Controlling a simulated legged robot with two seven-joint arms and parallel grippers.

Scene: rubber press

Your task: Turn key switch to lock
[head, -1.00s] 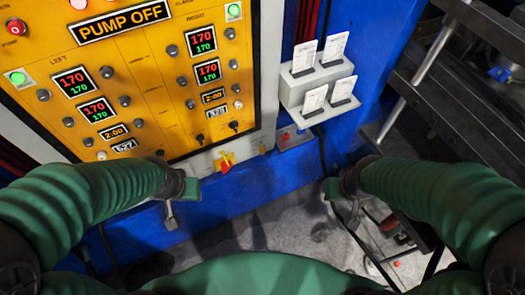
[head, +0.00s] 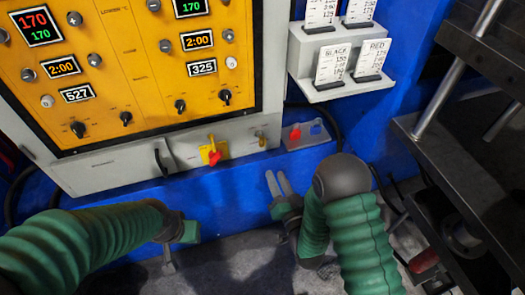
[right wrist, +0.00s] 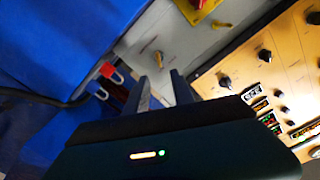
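The small brass key switch (head: 260,138) sits on the grey strip below the yellow control panel, right of the red-and-yellow rotary switch. In the right wrist view the brass key switch (right wrist: 157,58) shows beyond the fingertips. My right gripper (head: 276,176) is below and slightly right of the key switch, fingers pointing up toward the panel. Its two fingers are parted with nothing between them; they also show in the right wrist view (right wrist: 160,68). My left gripper (head: 168,266) hangs low at left, apart from the panel; its finger gap is not clear.
The red-and-yellow rotary switch (head: 213,151) is left of the key switch. A grey bracket with red and blue padlocks (head: 306,132) is right of it. A card rack (head: 338,85) is above right. Dark press metalwork (head: 465,160) fills the right side.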

